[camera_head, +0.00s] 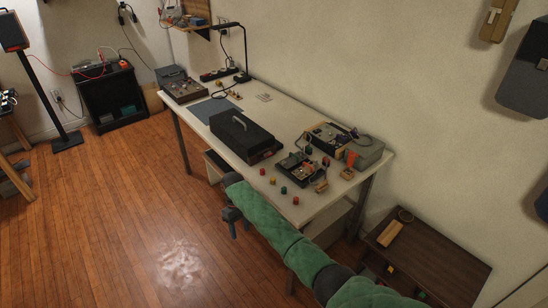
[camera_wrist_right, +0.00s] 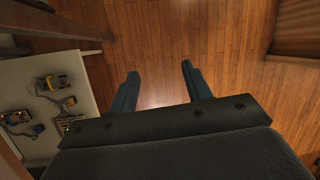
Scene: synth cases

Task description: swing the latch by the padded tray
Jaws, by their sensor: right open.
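A small dark open tray (camera_head: 282,172) with parts in it lies at the near right of the white table; it may be the padded tray, but its lining is too small to tell. I cannot make out a latch with certainty. My right gripper (camera_head: 238,229) hangs off the table's front edge, over the floor, apart from everything. In the right wrist view its two fingers (camera_wrist_right: 160,72) are spread, with only wood floor between them. My left gripper is not in view.
The white table (camera_head: 212,140) carries a closed black case (camera_head: 240,132), a device box (camera_head: 325,135), several coloured knobs and a lamp (camera_head: 245,55). A brown side table (camera_head: 430,250) stands at right. The wood floor (camera_head: 110,220) at left is clear.

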